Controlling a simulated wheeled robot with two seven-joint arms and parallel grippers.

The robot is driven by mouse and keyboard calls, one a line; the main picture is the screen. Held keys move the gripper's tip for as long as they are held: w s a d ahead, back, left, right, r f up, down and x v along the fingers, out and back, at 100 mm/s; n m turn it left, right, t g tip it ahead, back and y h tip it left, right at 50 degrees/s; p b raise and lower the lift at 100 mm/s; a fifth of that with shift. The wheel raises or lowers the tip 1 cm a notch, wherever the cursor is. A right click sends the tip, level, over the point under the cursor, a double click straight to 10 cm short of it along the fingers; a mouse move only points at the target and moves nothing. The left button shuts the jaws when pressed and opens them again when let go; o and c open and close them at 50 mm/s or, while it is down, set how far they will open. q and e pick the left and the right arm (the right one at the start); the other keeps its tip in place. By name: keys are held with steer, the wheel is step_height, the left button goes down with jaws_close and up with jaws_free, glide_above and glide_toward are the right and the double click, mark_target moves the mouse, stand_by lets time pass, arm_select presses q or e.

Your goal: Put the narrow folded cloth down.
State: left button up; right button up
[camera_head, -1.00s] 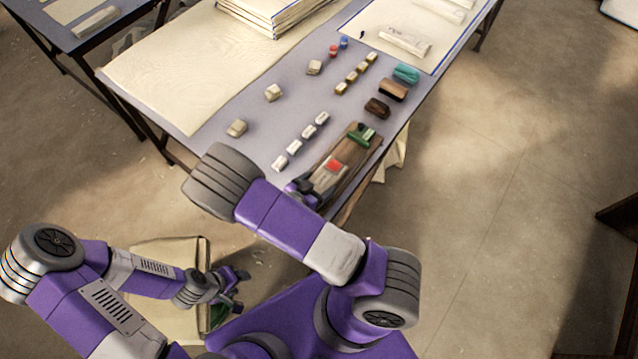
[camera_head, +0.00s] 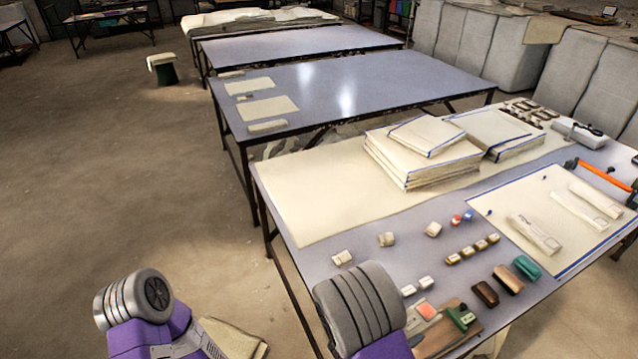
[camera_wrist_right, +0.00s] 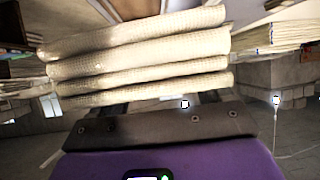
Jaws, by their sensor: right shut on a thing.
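A narrow folded cloth (camera_wrist_right: 140,52), cream and woven, fills the upper part of the right wrist view as several thick stacked layers. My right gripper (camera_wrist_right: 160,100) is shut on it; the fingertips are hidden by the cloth. In the head view only my right arm's rounded grey joint shows at the bottom middle, and the held cloth cannot be made out. My left arm shows at the lower left, with its gripper out of view.
The near blue-grey table (camera_head: 330,262) carries a spread cream cloth (camera_head: 310,200), a cloth stack (camera_head: 405,172), small blocks and a blue-edged sheet (camera_head: 500,205) with narrow pale bundles (camera_head: 535,235). A second table (camera_head: 390,85) behind is largely bare. Open floor lies left.

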steer(key=w+a+r+n+t+y, duration=0.4)
steer(key=w+a+n+t+y, duration=0.2)
steer(key=w+n+y, duration=0.2)
steer(key=shift+w+r+n+y, duration=0.2)
steer(key=shift+n+y, duration=1.1)
steer(key=shift+n, duration=0.7)
steer(key=shift+f, duration=0.1)
steer(key=s+d+f+m+g+h, duration=0.1)
steer(key=s+d+m+g+h, duration=0.1)
steer(key=s+m+h, duration=0.1)
steer(key=s+d+f+m+g+h, duration=0.2)
steer(key=m+h, duration=0.2)
steer(key=m, duration=0.1)
steer(key=s+d+f+m+g+h, duration=0.1)
steer(key=s+d+m+g+h, duration=0.1)
steer(key=s+m+h, duration=0.1)
steer(key=shift+s+f+m+h, duration=0.15)
steer(key=shift+s+m+h, duration=0.25)
steer(key=shift+m, duration=0.2)
steer(key=shift+s+f+m+g+h, duration=0.15)
steer(key=shift+s+m+g+h, duration=0.15)
steer(key=shift+s+m+g, duration=0.45)
steer(key=shift+f, duration=0.1)
